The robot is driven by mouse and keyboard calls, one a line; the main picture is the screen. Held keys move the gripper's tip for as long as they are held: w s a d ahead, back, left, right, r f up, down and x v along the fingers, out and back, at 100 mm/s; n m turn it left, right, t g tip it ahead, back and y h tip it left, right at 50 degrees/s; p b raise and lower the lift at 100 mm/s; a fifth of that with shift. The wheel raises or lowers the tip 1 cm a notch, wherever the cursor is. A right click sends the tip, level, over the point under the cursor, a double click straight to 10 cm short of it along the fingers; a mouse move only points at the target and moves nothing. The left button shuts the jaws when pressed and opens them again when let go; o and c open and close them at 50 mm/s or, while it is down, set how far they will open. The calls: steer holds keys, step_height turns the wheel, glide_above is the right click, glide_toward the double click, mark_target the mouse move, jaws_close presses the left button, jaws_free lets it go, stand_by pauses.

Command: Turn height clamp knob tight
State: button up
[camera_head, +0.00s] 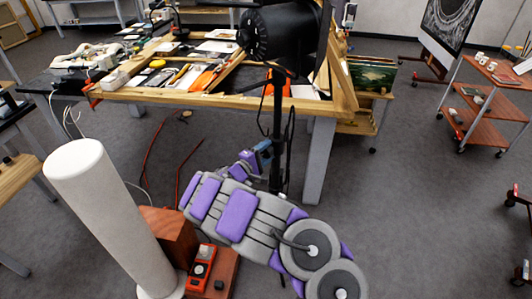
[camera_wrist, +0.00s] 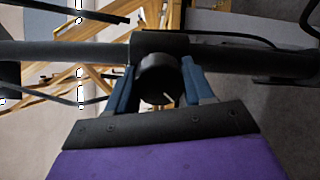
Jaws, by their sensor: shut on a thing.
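The height clamp knob (camera_wrist: 158,80) is a dark round knob on a black clamp collar (camera_wrist: 165,42) in the wrist view. The collar sits around a black pole (camera_wrist: 70,53) that runs across the picture. My gripper (camera_wrist: 160,88) has its two blue fingers on either side of the knob, shut on it. In the head view my gripper (camera_head: 262,155) reaches the black stand pole (camera_head: 276,130) below a large black lamp-like head (camera_head: 283,33). The knob is hidden there by my gripper.
A wooden-framed worktable (camera_head: 225,97) with tools and papers stands right behind the pole. Red cables (camera_head: 150,145) lie on the floor. A red-shelved cart (camera_head: 485,95) stands at the right; the floor between is clear.

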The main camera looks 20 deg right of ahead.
steer(key=shift+f, duration=0.15)
steer(key=o, duration=1)
steer(key=shift+a, duration=0.3)
steer(key=p+v, duration=0.4)
steer(key=v, duration=1.3)
